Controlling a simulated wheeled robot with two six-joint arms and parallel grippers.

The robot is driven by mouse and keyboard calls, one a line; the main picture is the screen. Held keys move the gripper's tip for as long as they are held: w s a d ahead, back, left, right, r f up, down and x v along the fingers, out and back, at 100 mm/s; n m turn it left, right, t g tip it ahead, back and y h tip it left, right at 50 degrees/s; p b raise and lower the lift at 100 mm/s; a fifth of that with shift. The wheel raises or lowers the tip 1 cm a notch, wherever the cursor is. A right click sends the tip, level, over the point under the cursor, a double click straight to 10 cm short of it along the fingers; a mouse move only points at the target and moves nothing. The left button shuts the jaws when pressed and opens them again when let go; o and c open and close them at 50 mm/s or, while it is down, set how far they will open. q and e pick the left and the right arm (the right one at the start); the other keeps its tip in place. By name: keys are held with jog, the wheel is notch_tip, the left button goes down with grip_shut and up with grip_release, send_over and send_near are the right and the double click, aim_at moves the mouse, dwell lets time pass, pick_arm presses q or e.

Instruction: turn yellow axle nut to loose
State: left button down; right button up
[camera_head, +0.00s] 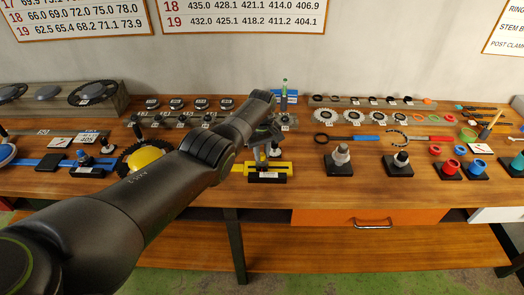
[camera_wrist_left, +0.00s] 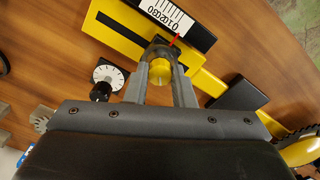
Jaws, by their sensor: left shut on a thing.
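The yellow axle nut (camera_wrist_left: 160,70) shows in the left wrist view between the two grey fingers of my left gripper (camera_wrist_left: 160,62), which is shut on it. It sits beside a yellow fixture (camera_wrist_left: 120,28) with a white number scale (camera_wrist_left: 166,14) and a red pointer (camera_wrist_left: 177,38). In the head view my left gripper (camera_head: 262,156) is at the yellow fixture (camera_head: 281,167) near the table's front edge; the nut is hidden there by my gripper and arm. My right gripper is not in view.
A small dial with a black knob (camera_wrist_left: 101,92) stands close to my left gripper. Grey-topped black stands (camera_head: 341,156) are to the right. Chainrings and several small parts line the back of the wooden table (camera_head: 310,190). An orange drawer (camera_head: 370,217) is below the table.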

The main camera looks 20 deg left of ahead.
aim_at(262, 154)
pick_arm(q)
jog(key=shift+n, duration=1.5)
jog(key=c, duration=1.2)
grip_release()
jog(key=shift+c, duration=0.2)
jog(key=shift+r, duration=0.1)
jog(key=shift+r+p, duration=0.2)
jog(key=shift+p, duration=0.1)
notch_tip(262, 154, up, 6)
jog(key=shift+p, duration=0.7)
notch_tip(262, 154, up, 11)
jog(key=b, duration=0.2)
jog(key=shift+b, duration=0.3)
